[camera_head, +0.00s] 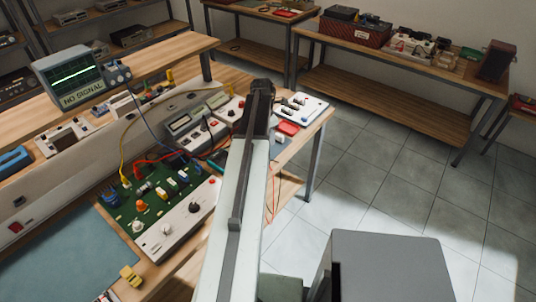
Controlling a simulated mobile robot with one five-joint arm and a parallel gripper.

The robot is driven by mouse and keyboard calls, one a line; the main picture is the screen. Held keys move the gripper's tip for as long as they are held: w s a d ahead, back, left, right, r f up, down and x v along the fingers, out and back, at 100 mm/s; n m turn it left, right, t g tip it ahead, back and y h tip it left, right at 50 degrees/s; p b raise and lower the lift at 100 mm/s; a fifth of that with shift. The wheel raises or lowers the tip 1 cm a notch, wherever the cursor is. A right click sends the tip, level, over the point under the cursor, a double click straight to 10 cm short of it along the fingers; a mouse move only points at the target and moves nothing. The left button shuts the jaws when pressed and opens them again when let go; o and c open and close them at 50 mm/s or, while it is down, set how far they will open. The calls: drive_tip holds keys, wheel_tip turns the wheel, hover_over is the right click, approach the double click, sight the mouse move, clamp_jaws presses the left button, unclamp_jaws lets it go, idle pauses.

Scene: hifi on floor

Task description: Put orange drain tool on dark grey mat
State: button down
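I cannot make out an orange drain tool in this view. A flat blue-grey mat (60,255) lies on the bench at lower left, cut off by the picture edge. I see no clearly dark grey mat. My pale arm link rises from the bottom centre to a dark joint and covers part of the bench. My gripper's fingers do not show.
The workbench (90,106) holds a "NO SIGNAL" oscilloscope (70,76), meters, wires and a white switch panel (303,107). A small yellow block (130,276) is at the mat's edge. Farther benches carry a red toolbox (354,30). Tiled floor (395,190) is open at right.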

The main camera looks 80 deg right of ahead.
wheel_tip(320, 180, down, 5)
drive_tip(key=b, duration=0.4)
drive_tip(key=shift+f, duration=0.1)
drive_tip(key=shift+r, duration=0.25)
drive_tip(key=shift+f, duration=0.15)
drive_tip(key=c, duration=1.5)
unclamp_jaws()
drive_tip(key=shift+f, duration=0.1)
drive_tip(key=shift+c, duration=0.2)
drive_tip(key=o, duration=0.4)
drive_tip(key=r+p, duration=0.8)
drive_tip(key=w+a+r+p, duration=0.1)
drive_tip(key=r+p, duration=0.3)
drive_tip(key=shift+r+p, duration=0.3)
drive_tip(key=shift+p, duration=0.05)
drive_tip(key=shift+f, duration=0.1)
